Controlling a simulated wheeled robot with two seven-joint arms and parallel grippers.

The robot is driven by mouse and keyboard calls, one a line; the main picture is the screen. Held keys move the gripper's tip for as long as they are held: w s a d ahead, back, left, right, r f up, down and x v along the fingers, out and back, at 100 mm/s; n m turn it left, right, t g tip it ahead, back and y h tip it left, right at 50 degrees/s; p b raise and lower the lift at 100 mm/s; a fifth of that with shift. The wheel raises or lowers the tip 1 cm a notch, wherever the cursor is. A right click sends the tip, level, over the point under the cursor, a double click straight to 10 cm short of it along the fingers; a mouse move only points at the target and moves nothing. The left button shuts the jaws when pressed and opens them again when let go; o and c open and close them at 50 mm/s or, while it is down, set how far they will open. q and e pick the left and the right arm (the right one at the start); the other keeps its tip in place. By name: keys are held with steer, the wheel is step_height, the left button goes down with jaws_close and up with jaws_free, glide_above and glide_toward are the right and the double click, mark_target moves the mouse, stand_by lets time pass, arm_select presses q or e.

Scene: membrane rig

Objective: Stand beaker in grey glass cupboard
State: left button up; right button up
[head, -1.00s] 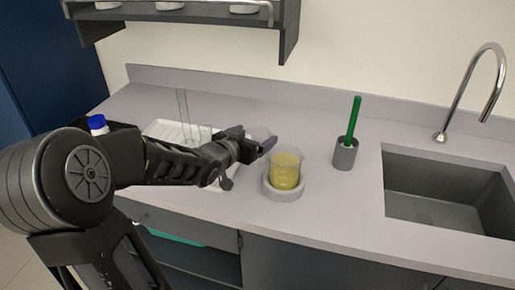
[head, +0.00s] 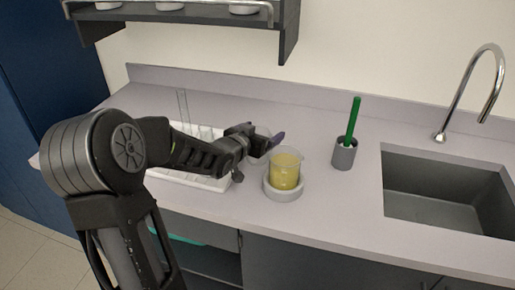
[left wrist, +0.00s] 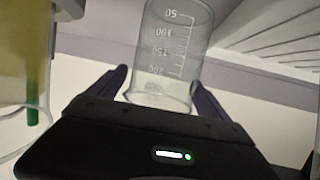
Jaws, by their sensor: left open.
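An empty clear beaker with white volume marks shows in the left wrist view (left wrist: 165,50). In the head view it is mostly hidden by my left gripper (head: 266,146). That gripper is open, with its dark purple fingers on either side of the beaker's near end in the left wrist view (left wrist: 160,86); contact cannot be told. A second beaker (head: 286,170), holding yellow liquid, stands upright on a round pale base (head: 283,191) just right of the gripper. A grey open shelf unit (head: 289,25) hangs on the wall; I cannot tell whether it is the glass cupboard. My right gripper is not in view.
A white drying rack (head: 190,180) with a tall glass tube (head: 183,106) lies behind my left arm. A grey holder (head: 344,154) with a green-handled tool (head: 353,120) stands right of the yellow beaker. A sink (head: 440,200) and tap are farther right. The counter's front right is clear.

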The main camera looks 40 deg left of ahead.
arm_select(q)
steer(key=c, duration=1.6)
step_height(320, 180, up, 10)
steer(key=shift+r+p, duration=0.1)
steer(key=shift+p, duration=0.45)
